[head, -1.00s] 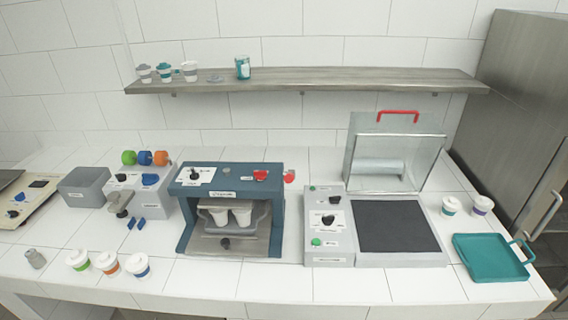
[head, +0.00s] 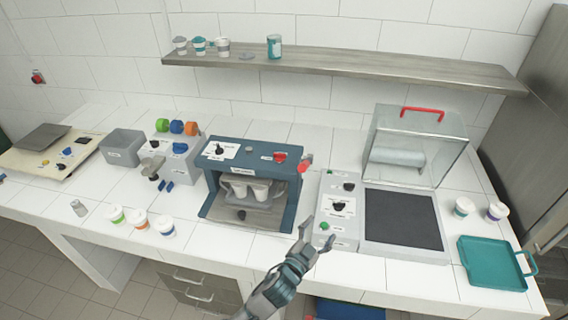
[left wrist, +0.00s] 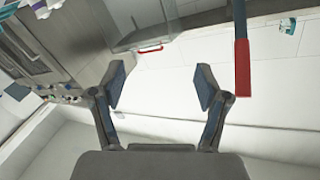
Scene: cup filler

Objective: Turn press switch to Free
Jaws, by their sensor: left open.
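Which control is the press switch I cannot tell, as the labels are too small to read. The blue machine (head: 250,155) has a black knob (head: 219,149) on a white label and a red knob (head: 280,157) on top. The grey control panel (head: 338,178) to its right has black knobs, one beside a white label (head: 331,208), and a green button (head: 324,226). My left gripper (head: 317,234) is open and empty, in front of the gap between the machine and the panel, apart from the knobs. Its open fingers (left wrist: 162,86) also show in the left wrist view. My right gripper is out of view.
A red lever (head: 305,163) sticks out at the blue machine's right side. White cups stand in the machine. A clear cover (head: 415,147) stands behind the black plate (head: 402,219). Several lidded cups and a teal tray (head: 492,262) are on the counter.

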